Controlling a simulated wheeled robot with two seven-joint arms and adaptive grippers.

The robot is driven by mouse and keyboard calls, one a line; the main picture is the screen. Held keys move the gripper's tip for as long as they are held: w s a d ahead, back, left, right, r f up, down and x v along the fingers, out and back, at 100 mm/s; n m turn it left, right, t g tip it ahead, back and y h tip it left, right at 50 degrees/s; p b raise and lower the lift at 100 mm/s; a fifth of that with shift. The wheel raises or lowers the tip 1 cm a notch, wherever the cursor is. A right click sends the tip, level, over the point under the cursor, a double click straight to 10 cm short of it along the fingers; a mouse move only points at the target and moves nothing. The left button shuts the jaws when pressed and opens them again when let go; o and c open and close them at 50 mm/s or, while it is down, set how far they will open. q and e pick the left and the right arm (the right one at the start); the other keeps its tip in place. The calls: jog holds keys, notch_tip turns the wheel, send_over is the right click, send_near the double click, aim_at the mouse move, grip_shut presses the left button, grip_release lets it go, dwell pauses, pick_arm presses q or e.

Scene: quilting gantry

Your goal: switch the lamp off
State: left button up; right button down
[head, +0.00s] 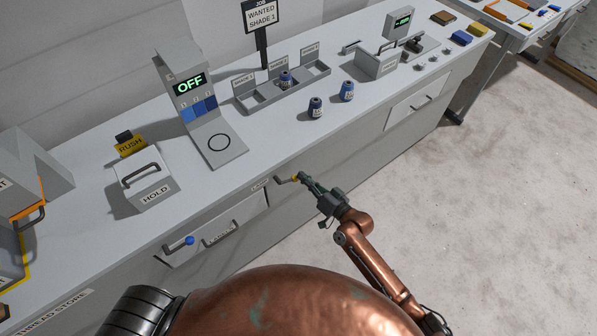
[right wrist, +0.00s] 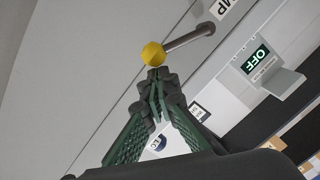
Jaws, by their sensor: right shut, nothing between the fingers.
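The lamp lever is a grey metal rod (right wrist: 188,38) with a yellow ball knob (right wrist: 153,54). It sticks out from the counter's front edge beside a label partly reading "MP" (right wrist: 222,8). In the head view the yellow knob (head: 294,179) is small, right at my right gripper (head: 301,178). My right gripper is shut and empty. In the right wrist view its fingertips (right wrist: 157,74) are right at the knob; I cannot tell whether they touch. A grey stand on the counter has a display (head: 190,84) reading "OFF". My left gripper is not in view.
The grey counter (head: 250,165) runs diagonally. On it are a HOLD box (head: 146,187), a yellow RUSH block (head: 131,146), a three-bay rack (head: 246,104) and spools (head: 316,107). The floor (head: 480,200) at right is clear.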

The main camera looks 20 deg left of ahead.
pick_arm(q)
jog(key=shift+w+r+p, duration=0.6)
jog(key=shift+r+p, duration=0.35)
pick_arm(e)
jog(key=s+d+r, duration=0.1)
jog(key=d+r, duration=0.1)
jog(key=d, duration=0.3)
jog(key=s+d+r, duration=0.2)
jog(key=d, duration=0.3)
jog(key=shift+s+r, duration=0.2)
jog(key=shift+s, duration=0.1)
jog(key=shift+d, duration=0.1)
